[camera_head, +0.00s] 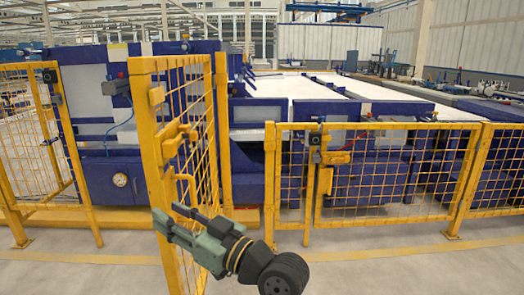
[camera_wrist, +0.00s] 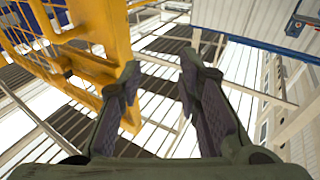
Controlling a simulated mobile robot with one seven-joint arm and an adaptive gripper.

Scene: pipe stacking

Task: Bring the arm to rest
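My gripper (camera_head: 170,222) is in the lower middle of the head view, in front of a yellow safety gate (camera_head: 172,130). It points to the left and a little up. In the wrist view, my gripper (camera_wrist: 160,85) shows two fingers set apart with nothing between them. It is open and empty. The gate's yellow frame (camera_wrist: 115,60) shows behind the left finger in the wrist view. I cannot tell whether the gripper touches the gate.
A low yellow mesh fence (camera_head: 395,178) runs to the right, and another fence panel (camera_head: 45,140) stands at the left. Blue machinery (camera_head: 110,170) stands behind them. The concrete floor (camera_head: 420,270) at the lower right is clear.

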